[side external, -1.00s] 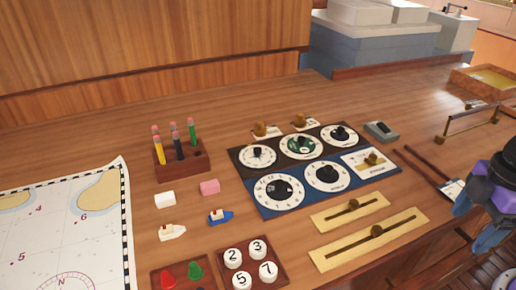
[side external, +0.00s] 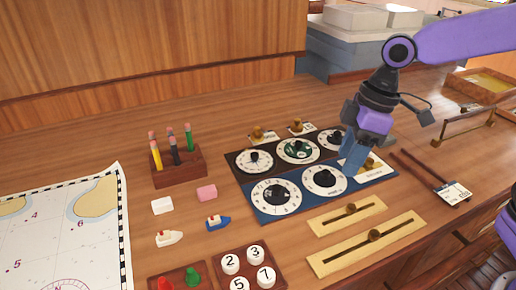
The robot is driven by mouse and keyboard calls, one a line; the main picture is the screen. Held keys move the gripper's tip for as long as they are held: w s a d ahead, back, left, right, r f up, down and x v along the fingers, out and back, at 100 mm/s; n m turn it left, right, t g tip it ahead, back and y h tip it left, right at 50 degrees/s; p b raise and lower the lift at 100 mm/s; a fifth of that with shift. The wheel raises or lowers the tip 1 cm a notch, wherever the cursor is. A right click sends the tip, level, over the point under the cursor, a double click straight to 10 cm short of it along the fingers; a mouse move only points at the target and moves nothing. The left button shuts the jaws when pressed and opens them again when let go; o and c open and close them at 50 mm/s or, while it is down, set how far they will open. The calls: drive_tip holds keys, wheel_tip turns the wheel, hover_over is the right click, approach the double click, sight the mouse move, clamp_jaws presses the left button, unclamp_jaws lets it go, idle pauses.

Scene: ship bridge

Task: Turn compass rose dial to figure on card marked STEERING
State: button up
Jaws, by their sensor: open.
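A panel of round dials lies on the wooden table. The upper row has a white dial (side external: 255,160), a dial with a green centre (side external: 298,151) and a partly hidden dial (side external: 331,140). The lower row has a large white dial (side external: 262,203) and another white dial (side external: 311,188), both with black knobs. I cannot tell for sure which is the compass rose. A small white card (side external: 455,192) lies at the right; its print is too small to read, so STEERING is not confirmed. My gripper (side external: 350,163) is open and points down over the panel's right part, holding nothing visible.
A brass lever plate (side external: 371,166) is partly behind my gripper. Two brass slider plates (side external: 347,214) lie in front. A pencil block (side external: 178,166), erasers, toy boats, a tray of numbered discs (side external: 248,267) and a chart (side external: 62,225) fill the left. A brass rail (side external: 466,128) stands at right.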

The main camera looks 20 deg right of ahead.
drive_tip(key=w+a+r+y, duration=0.1)
drive_tip(key=w+a+r, duration=0.15)
drive_tip(key=w, duration=1.05)
drive_tip(key=t, duration=0.2)
approach(255, 154)
drive_tip(key=shift+m+y, duration=0.3)
drive_tip(key=x, duration=0.7)
drive_tip(key=shift+w+d+f, duration=0.1)
drive_tip(key=shift+w+f, duration=0.05)
drive_tip(key=shift+f, duration=0.3)
clamp_jaws()
